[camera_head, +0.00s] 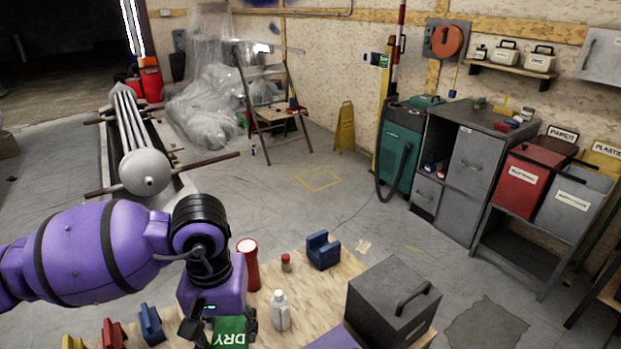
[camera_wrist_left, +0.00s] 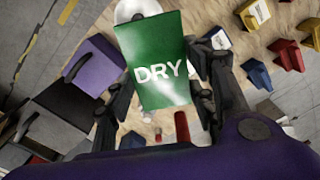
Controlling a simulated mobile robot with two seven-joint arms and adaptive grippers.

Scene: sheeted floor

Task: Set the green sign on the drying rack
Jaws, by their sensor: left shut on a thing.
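The green sign with white DRY lettering (camera_head: 230,332) is at the bottom of the head view, upside down there. In the left wrist view the sign (camera_wrist_left: 160,62) fills the middle, upright to that camera. My left gripper (camera_head: 219,325) is shut on the sign; its dark fingers (camera_wrist_left: 160,88) flank it in the wrist view. The sign is held over the plywood tabletop (camera_head: 355,268), and its height above it is hard to judge. I cannot tell for certain which thing is the drying rack. My right gripper is not in view.
On the tabletop stand a red cylinder (camera_head: 249,265), a white bottle (camera_head: 280,312), a small red-capped bottle (camera_head: 286,263), a blue block (camera_head: 323,251) and a grey handled box (camera_head: 385,305). Coloured blocks (camera_head: 151,325) line the front left.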

